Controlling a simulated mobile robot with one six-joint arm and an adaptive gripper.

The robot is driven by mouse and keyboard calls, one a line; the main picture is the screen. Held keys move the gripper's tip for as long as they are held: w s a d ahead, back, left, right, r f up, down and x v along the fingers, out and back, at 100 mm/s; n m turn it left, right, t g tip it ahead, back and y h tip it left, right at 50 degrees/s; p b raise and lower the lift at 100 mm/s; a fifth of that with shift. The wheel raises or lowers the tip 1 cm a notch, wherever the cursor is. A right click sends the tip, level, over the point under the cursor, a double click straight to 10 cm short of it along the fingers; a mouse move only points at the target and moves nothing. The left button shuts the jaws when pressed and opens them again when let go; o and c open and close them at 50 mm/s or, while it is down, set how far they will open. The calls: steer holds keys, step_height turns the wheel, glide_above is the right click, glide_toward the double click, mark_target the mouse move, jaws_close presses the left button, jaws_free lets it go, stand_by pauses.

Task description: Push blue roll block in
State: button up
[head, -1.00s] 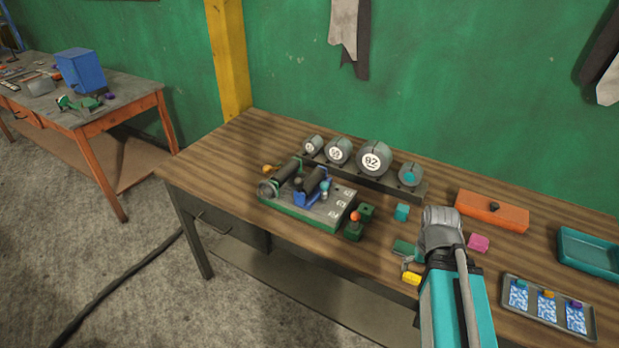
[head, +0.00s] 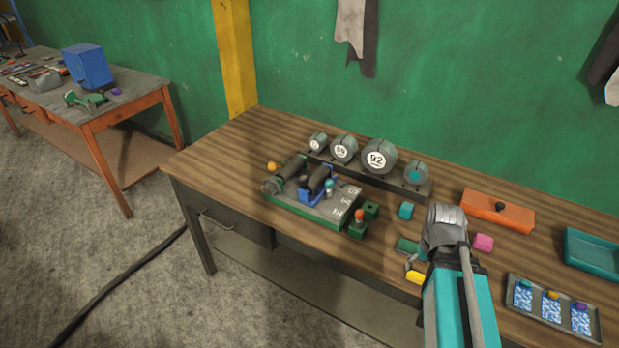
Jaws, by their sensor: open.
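The blue roll block (head: 308,198) sits on a green-edged grey fixture (head: 311,209) at the left-middle of the wooden bench. A dark roller (head: 319,178) rests at the blue block, and another dark roller (head: 292,167) lies to its left. I cannot tell how large the gap between them is. A teal-topped knob (head: 328,184) stands beside the blue block. My arm comes in from the lower right, with its grey wrist right of the fixture and well apart from it.
A rack with several grey cylinders (head: 379,157) stands behind the fixture. An orange-topped green post (head: 358,223) stands at its right.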

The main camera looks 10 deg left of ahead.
steer(key=w+a+r+n+y, duration=0.2)
steer(key=w+a+n+y, duration=0.55)
steer(key=w+a, duration=0.55)
steer(key=n+y+b, duration=0.2)
steer(key=n+y, duration=0.4)
steer(key=n, duration=0.2)
glide_toward(304, 179)
steer(key=d, duration=0.3)
steer(key=shift+w+r+m, duration=0.25)
steer(key=shift+w+r, duration=0.05)
steer(key=shift+w, duration=0.05)
steer(key=b+x, duration=0.2)
steer(key=x, duration=0.5)
steer(key=b+x, duration=0.2)
steer(key=x, duration=0.4)
steer(key=shift+w+a+f+b, duration=0.25)
steer(key=shift+a+b, duration=0.05)
steer(key=shift+b, duration=0.1)
